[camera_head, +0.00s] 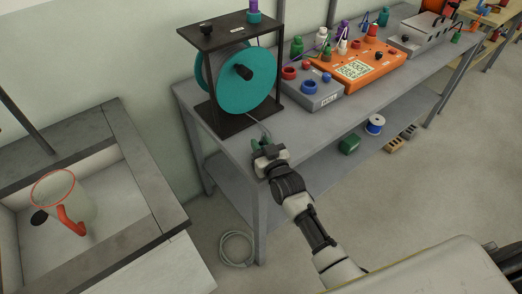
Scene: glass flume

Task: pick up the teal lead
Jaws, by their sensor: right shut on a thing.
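My right gripper (263,150) is at the front edge of the grey bench, to the right of and below the reel stand. It is shut on the teal lead (255,145), whose dark teal end shows just behind the jaws. A thin grey cable runs from this end up toward the teal reel (247,82) in its dark stand. The gripper hides part of the lead. My left gripper is not in view.
The grey bench (200,140) also holds a grey box (314,92), an orange meter box (358,68) and several coloured plugs. A coiled cable (237,248) lies on the floor. A sink (125,210) with a red-rimmed vessel (75,205) stands left.

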